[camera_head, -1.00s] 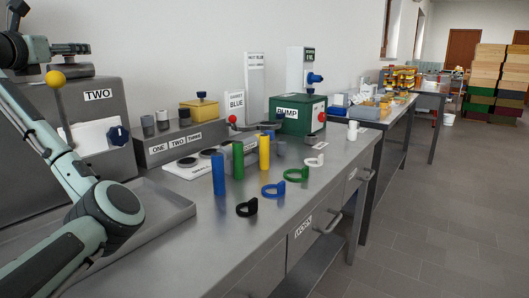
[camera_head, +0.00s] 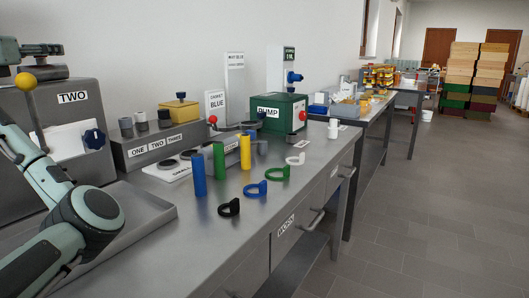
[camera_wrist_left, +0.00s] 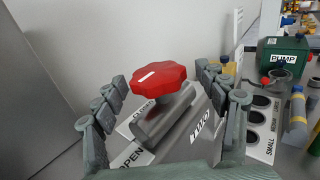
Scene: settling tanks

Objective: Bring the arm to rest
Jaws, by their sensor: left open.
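My left arm comes in from the left in the head view, bent up past the grey box labelled TWO (camera_head: 52,128). My left gripper (camera_head: 42,50) is at the top left edge, partly cut off, above that box. In the left wrist view its fingers (camera_wrist_left: 162,88) are spread and empty. A red lobed knob (camera_wrist_left: 158,78) with a white mark shows between them, with gaps on both sides in the picture. It stands on a grey block with OPEN and TWO labels around it. My right gripper is not in view.
A yellow ball on a lever (camera_head: 26,82) and a dark blue knob (camera_head: 94,139) are close to my arm. A steel tray (camera_head: 150,207) lies below. Coloured cylinders and rings, including a black ring (camera_head: 229,208), stand on the bench near a green PUMP box (camera_head: 280,113). The floor at right is clear.

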